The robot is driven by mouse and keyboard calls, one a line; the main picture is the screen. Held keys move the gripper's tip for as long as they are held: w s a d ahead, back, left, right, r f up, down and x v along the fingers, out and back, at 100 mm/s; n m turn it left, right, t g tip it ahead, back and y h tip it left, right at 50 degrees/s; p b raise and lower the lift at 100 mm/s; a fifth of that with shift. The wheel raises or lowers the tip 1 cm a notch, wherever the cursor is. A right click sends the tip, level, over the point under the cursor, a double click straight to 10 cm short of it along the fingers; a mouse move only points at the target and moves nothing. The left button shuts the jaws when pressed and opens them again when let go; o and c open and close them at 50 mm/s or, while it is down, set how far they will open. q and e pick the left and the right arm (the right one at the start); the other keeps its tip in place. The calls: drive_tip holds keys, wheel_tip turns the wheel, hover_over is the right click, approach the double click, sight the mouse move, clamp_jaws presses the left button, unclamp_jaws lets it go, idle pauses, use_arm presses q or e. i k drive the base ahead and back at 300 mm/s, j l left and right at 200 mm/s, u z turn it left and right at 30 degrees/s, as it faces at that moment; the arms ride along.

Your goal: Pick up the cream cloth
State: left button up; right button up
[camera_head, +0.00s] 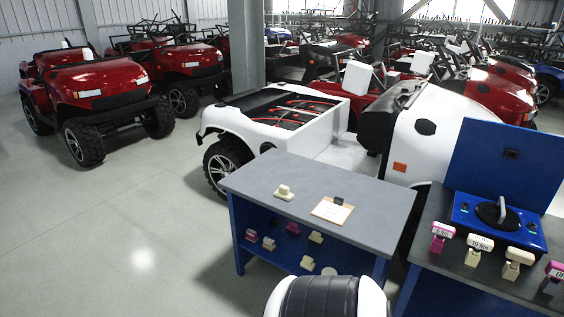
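A small cream item (284,192) sits on the left part of the grey tabletop; it looks like a raised lump on a flat base, and I cannot tell whether it is cloth. Other small cream items, one at the right (316,237) and one lower down (307,263), lie on the blue shelf under the tabletop. They are too small to tell if either is a cloth. Neither of my grippers is in view.
The grey table (240,181) also bears a clipboard (333,210). Pink items (269,243) lie on its shelf. A second bench (455,266) at right holds a blue device (499,222) and several labelled blocks. A white vehicle (335,151) stands behind. Floor at left is clear.

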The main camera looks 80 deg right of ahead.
sight(283, 192)
drive_tip(key=z, duration=2.45)
drive_tip(key=i+l, duration=0.15)
drive_tip(key=i, duration=0.15)
